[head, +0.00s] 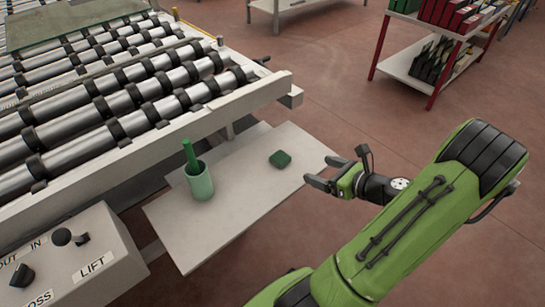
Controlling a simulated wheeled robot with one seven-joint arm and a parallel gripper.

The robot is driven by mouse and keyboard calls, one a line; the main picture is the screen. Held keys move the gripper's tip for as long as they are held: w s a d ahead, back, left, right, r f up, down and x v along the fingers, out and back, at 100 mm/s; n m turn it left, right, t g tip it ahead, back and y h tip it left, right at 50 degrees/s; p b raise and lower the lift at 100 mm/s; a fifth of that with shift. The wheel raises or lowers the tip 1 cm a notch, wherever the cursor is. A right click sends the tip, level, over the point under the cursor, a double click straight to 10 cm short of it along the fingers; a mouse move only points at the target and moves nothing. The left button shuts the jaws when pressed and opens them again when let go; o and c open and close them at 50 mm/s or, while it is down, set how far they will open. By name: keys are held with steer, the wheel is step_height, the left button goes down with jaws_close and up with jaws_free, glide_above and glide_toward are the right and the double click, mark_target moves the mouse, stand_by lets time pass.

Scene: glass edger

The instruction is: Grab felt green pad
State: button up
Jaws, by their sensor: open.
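The felt green pad (280,159) is a small dark green block lying flat on a pale grey shelf (250,205), towards its far right part. My gripper (322,171) is to the right of the pad, at the shelf's right edge. Its fingers point left towards the pad and are apart, with nothing between them. The gripper and the pad do not touch. How high the gripper is above the shelf is hard to tell from this one view.
A light green cup (200,182) with a dark green stick (189,155) in it stands left of the pad. A roller conveyor (120,90) rises behind and left. A control box (75,260) is at the lower left. A red-posted rack (432,45) stands far right.

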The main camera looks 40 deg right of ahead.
mark_target(281, 157)
steer(key=b+x, duration=0.1)
steer(key=x, duration=0.4)
steer(key=b+x, duration=0.2)
steer(key=x, duration=0.3)
steer(key=b+x, duration=0.2)
steer(key=x, duration=0.3)
steer(key=shift+w+a, duration=0.15)
steer(key=shift+a, duration=0.25)
steer(key=shift+r, duration=0.15)
steer(key=c, duration=1)
